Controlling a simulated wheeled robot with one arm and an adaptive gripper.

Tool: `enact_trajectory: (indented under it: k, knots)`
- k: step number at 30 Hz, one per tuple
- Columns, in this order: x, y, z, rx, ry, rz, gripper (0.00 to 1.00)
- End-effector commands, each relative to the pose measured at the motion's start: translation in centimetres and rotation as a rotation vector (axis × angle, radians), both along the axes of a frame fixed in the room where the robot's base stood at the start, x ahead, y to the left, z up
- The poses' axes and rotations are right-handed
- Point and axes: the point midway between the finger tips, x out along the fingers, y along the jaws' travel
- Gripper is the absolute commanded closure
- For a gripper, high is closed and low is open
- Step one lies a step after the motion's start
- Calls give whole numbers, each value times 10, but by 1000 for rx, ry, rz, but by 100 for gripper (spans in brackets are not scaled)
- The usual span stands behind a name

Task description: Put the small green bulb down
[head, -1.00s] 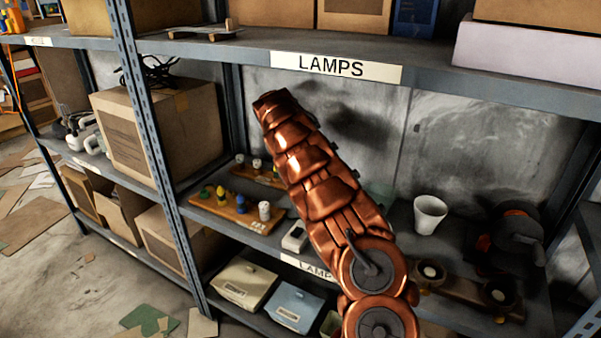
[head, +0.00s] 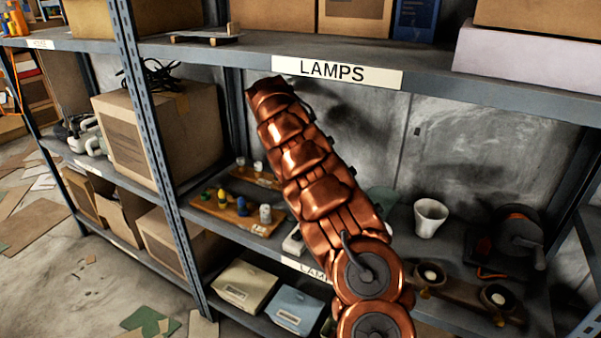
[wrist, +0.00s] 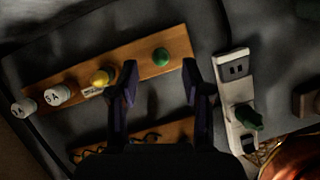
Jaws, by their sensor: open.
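A small round green bulb (wrist: 160,56) stands on a wooden board (wrist: 133,66) in the wrist view, just beyond and between my fingertips. My gripper (wrist: 160,78) is open, with one dark finger on each side and a gap between them. I see nothing held, and the fingers appear apart from the bulb. A yellow piece (wrist: 101,78) and two white pieces marked with letters stand on the same board to the left. In the head view my arm hides the gripper.
A white strip (wrist: 237,100) with a second green object (wrist: 248,116) lies right of my fingers. Another wooden board is partly hidden below. In the head view, the LAMPS shelf holds a white cup (head: 430,218) and a board (head: 236,214) of coloured pieces.

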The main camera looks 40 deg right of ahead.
Motion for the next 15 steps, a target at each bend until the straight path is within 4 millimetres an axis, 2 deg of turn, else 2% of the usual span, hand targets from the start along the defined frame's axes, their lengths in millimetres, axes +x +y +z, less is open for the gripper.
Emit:
enact_trajectory:
  k: [1, 8, 15]
  knots:
    - [0, 4, 7, -2, -1, 1, 51]
    - [0, 27, 3, 1, 4, 0, 51]
    - [2, 58, 4, 0, 2, 1, 51]
